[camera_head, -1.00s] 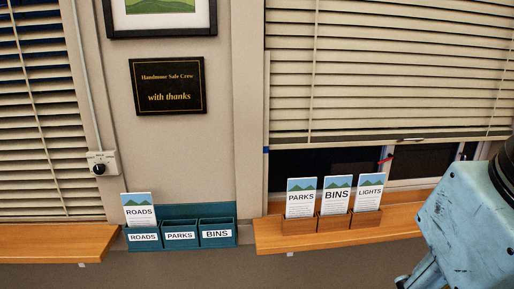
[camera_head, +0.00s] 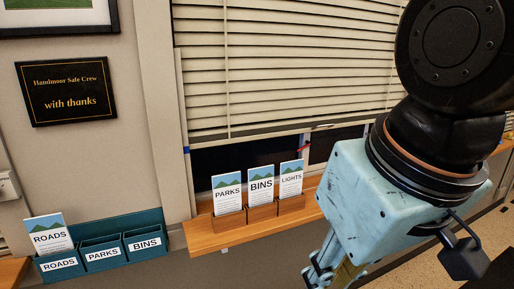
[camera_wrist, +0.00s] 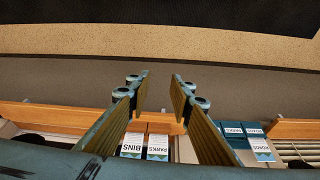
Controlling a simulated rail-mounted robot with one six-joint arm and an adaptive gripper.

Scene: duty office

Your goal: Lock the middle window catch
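A small red piece (camera_head: 305,147), possibly a window catch, shows on the upright frame below the raised blind in the head view. It is too small to tell its position. The leaflet cards and my arm stand close in front of that part of the window. My gripper (camera_wrist: 161,76) is open and empty in the wrist view, its two fingers apart. In the head view the gripper shows only partly at the bottom edge, below and in front of the wooden sill (camera_head: 230,236). The wrist view does not show the red piece.
Leaflet cards for parks (camera_head: 227,193), bins (camera_head: 261,186) and lights (camera_head: 291,180) stand in wooden holders on the sill. A teal wall rack (camera_head: 104,243) holds a roads card to the left. The blind (camera_head: 280,60) hangs over the upper window.

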